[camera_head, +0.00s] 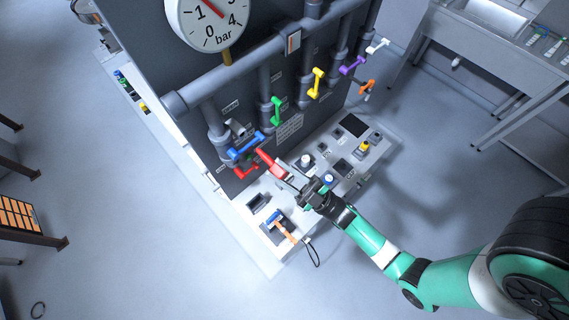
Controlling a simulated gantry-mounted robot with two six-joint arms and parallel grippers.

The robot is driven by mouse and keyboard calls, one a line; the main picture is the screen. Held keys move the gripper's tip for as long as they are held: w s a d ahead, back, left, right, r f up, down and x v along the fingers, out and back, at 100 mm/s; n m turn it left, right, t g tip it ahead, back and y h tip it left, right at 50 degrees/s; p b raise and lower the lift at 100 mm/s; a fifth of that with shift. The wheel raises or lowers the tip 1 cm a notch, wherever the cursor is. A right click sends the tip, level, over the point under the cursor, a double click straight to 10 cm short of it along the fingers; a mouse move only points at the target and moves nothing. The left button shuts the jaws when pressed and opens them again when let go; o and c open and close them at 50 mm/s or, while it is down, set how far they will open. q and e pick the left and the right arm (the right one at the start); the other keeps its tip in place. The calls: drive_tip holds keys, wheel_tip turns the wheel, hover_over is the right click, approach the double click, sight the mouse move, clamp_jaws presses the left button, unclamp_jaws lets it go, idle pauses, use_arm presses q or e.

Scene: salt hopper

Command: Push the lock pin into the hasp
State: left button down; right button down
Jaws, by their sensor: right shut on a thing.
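My right gripper (301,190) is over the white control panel, on the end of the green arm that comes in from the lower right. It is shut on a long red piece (269,162) that points up and left toward the blue valve handle (247,146). I cannot tell whether this red piece is the lock pin, or whether its far end touches anything. An orange piece (283,230) with a blue part (273,216) lies at the panel's near corner, beside a black cord loop (314,254). I cannot make out the hasp clearly. My left gripper is not in view.
A dark upright board carries grey pipes, a pressure gauge (209,18) and several coloured handles, including green (277,111) and yellow (316,83). A red handle (246,172) sits low on the board. Knobs and buttons crowd the control panel (262,242). The floor in front is clear.

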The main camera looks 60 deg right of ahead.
sight(268, 159)
drive_tip(key=shift+w+d+b, duration=0.3)
drive_tip(key=shift+w+b, duration=0.05)
drive_tip(key=shift+w, duration=0.75)
drive_tip(key=shift+w+d+b, duration=0.25)
drive_tip(key=shift+w+b, duration=0.1)
drive_tip(key=shift+w, duration=0.7)
drive_tip(key=shift+b, duration=0.3)
drive_tip(key=shift+w+d+b, duration=0.25)
drive_tip(key=shift+w+b, duration=0.2)
drive_tip(key=shift+w, duration=0.4)
drive_tip(key=shift+w+d+b, duration=0.2)
drive_tip(key=shift+w+b, duration=0.2)
drive_tip(key=shift+w, duration=0.45)
drive_tip(key=shift+c, duration=0.2)
unclamp_jaws()
idle(0.3)
idle(0.4)
drive_tip(key=b+v, duration=0.1)
drive_tip(key=v, duration=0.5)
idle(0.6)
